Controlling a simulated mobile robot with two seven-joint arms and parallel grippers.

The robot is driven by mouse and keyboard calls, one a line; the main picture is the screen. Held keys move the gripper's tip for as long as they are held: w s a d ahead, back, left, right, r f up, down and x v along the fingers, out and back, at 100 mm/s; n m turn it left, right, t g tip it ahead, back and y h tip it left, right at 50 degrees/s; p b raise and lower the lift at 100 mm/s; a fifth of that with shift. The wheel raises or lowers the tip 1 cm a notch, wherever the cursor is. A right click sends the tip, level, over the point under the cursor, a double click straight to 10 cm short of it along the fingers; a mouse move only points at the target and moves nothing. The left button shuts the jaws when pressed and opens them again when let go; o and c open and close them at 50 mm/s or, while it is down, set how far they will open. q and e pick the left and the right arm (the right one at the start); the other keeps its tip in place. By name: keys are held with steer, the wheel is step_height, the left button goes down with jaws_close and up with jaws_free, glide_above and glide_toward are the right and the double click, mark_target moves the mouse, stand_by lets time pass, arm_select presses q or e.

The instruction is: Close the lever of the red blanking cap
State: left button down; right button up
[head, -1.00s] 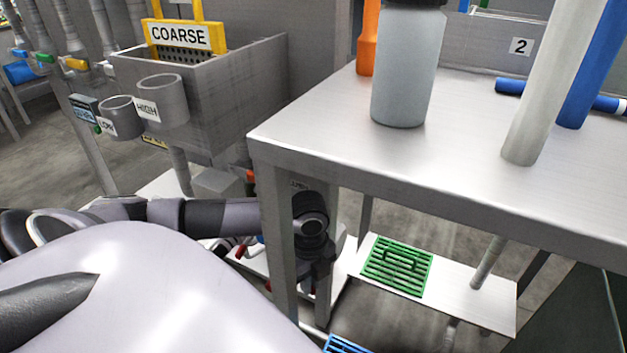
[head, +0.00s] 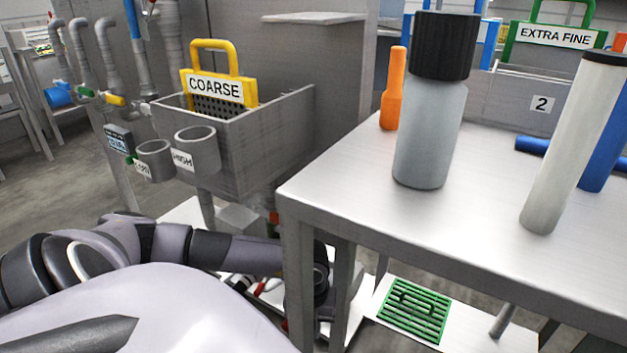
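A small red part (head: 266,287) shows low behind my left arm, left of the table leg. It is small and partly hidden, so I cannot tell whether it is the red blanking cap or its lever. Another orange-red part (head: 273,218) sits just above my arm, below the grey basin. My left arm comes in from the left and passes behind the front table leg, where its dark wrist shows. The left gripper's fingers are hidden there. My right gripper is not in the picture.
A steel table (head: 345,190) fills the right, holding a grey bottle (head: 428,135), an orange tool (head: 393,95) and tubes. Its leg (head: 299,275) stands close to my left wrist. A basin (head: 265,140) with a yellow COARSE screen (head: 215,87) is behind. A green grate (head: 415,308) lies low down.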

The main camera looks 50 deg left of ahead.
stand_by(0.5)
arm_select(q)
steer(key=c, duration=1.2)
jaws_free()
steer(key=shift+o, duration=0.2)
